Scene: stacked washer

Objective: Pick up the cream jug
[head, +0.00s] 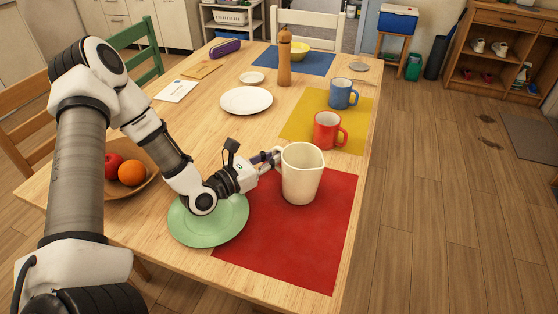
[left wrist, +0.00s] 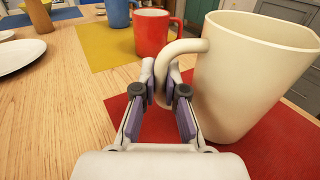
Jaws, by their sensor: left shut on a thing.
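The cream jug (head: 302,174) stands upright at the red placemat (head: 290,240), near the table's right side. In the left wrist view the jug (left wrist: 250,75) fills the right part, its curved handle pointing left. My left gripper (head: 274,157) reaches in from the left. In the left wrist view its two fingers (left wrist: 164,85) are closed on the jug's handle, one on each side. Whether the jug's base touches the mat is hard to tell. My right gripper is not in view.
A red mug (head: 327,130) stands just behind the jug, and a blue mug (head: 342,94) beyond it. A green plate (head: 210,225) lies under my left forearm. A fruit bowl (head: 139,184) is at left. A wooden pepper mill (head: 284,60) stands farther back.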

